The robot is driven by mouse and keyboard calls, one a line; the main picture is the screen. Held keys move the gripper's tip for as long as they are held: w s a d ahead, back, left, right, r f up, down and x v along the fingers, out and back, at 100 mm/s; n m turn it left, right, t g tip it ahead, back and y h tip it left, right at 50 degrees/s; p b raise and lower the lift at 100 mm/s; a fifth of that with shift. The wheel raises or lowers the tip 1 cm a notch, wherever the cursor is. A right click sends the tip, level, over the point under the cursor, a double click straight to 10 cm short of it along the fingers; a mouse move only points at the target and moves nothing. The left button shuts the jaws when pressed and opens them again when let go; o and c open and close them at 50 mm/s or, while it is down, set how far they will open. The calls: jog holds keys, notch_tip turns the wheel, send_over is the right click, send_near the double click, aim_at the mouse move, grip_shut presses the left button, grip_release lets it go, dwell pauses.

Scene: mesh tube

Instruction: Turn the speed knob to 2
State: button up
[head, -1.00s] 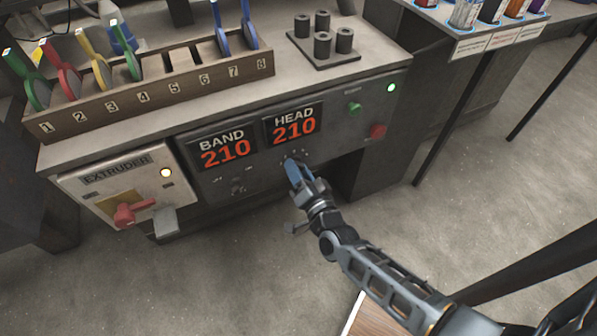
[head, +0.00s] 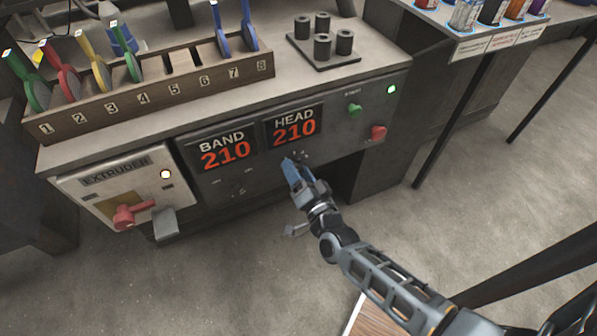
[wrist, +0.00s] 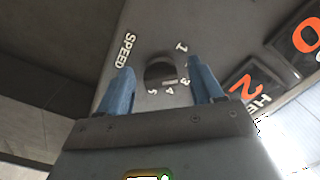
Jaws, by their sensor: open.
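The speed knob (wrist: 160,72) is a dark round dial beside the printed word SPEED in the wrist view. In the head view my gripper (head: 288,167) is at the panel below the HEAD display and hides the knob.
The BAND display (head: 224,151) and HEAD display (head: 294,126) both read 210. A green button (head: 355,110) and a red button (head: 378,132) are to the right. The extruder box (head: 115,185) with a red handle is at left. Floor in front is open.

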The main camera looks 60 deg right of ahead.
jog(key=v, duration=0.7)
jog(key=shift+s+a, duration=0.25)
jog(key=shift+s, duration=0.1)
dwell(0.4)
jog(key=s+a+r+n+y+p, duration=0.2)
jog(key=s+a+r+n, duration=0.3)
jog(key=r, duration=0.4)
jog(key=s+a+r+n+y+p, duration=0.2)
jog(key=s+a+r+n+y, duration=0.2)
jog(key=r, duration=0.5)
jog(key=s+a+r+n+y+p, duration=0.2)
jog(key=s+a+r+n+y, duration=0.2)
jog(key=s+r+n, duration=0.3)
notch_tip(320, 180, up, 2)
jog(key=shift+s+a+r+n, duration=0.2)
jog(key=shift+s+a+n, duration=0.2)
jog(key=shift+s+a, duration=0.55)
jog(key=shift+d, duration=0.1)
